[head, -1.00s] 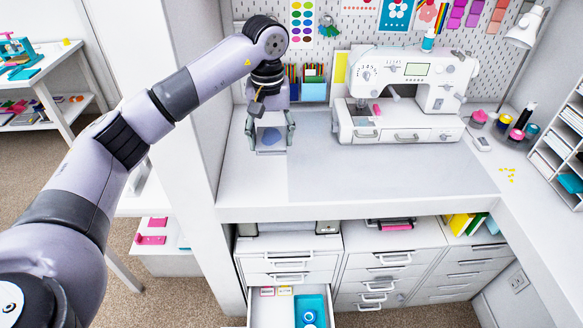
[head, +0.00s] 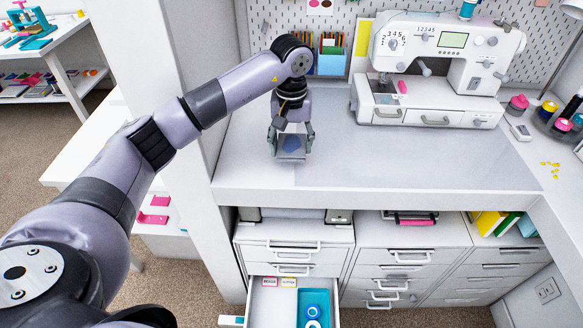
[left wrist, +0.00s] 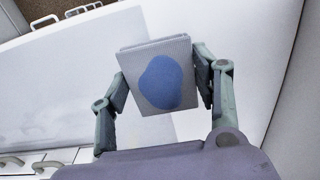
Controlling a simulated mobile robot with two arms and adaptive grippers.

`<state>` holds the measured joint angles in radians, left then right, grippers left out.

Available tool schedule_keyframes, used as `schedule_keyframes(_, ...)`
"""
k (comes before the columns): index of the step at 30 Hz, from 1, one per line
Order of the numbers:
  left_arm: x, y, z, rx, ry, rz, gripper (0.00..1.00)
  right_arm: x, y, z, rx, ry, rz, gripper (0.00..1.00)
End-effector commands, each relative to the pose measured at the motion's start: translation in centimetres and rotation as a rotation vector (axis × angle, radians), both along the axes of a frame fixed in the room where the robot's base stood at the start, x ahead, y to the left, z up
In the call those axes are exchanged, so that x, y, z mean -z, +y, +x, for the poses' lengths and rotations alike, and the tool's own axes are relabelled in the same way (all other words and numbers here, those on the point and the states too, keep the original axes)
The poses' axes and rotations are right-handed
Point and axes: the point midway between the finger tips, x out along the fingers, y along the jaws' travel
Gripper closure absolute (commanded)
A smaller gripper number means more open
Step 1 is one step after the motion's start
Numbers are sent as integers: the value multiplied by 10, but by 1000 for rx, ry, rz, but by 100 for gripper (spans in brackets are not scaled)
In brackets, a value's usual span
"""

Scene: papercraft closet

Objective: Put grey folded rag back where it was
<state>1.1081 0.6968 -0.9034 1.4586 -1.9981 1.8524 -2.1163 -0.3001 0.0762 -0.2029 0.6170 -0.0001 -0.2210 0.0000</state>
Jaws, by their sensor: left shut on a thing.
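The grey folded rag (left wrist: 145,55) is a flat square with a blue oval patch on its face. In the left wrist view it sits between the two fingers of my left gripper (left wrist: 165,82), which is shut on its side edges. In the head view my left gripper (head: 291,140) points down over the left part of the white desk, near its front edge. The rag (head: 291,145) shows small between the fingers there. I cannot tell how far above the desk top it is. My right gripper does not show.
A white sewing machine (head: 440,55) stands on the desk, right of my gripper. A grey mat (head: 420,160) covers the middle of the desk. Below, a drawer (head: 265,305) is open and holds a blue tray (head: 322,296). A blue pencil holder (head: 332,65) stands behind.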

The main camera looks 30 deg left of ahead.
Motion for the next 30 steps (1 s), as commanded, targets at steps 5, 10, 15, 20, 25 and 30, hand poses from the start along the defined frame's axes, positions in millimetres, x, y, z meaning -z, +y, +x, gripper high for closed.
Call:
schedule_keyframes(5, 13, 0, 0, -1, 0, 0, 65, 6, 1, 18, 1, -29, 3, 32)
schedule_keyframes(10, 38, 0, 0, 0, 2, -1, 65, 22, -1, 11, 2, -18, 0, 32)
schedule_keyframes(15, 53, 0, 0, 1, 0, -1, 65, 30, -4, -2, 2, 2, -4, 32)
schedule_keyframes(20, 52, 0, 0, 0, -1, 0, 65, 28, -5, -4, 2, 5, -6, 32)
schedule_keyframes(25, 53, 0, 0, 0, -1, 0, 39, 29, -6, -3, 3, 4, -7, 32)
schedule_keyframes(30, 53, 0, 0, 0, -1, 0, 28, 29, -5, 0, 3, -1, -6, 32)
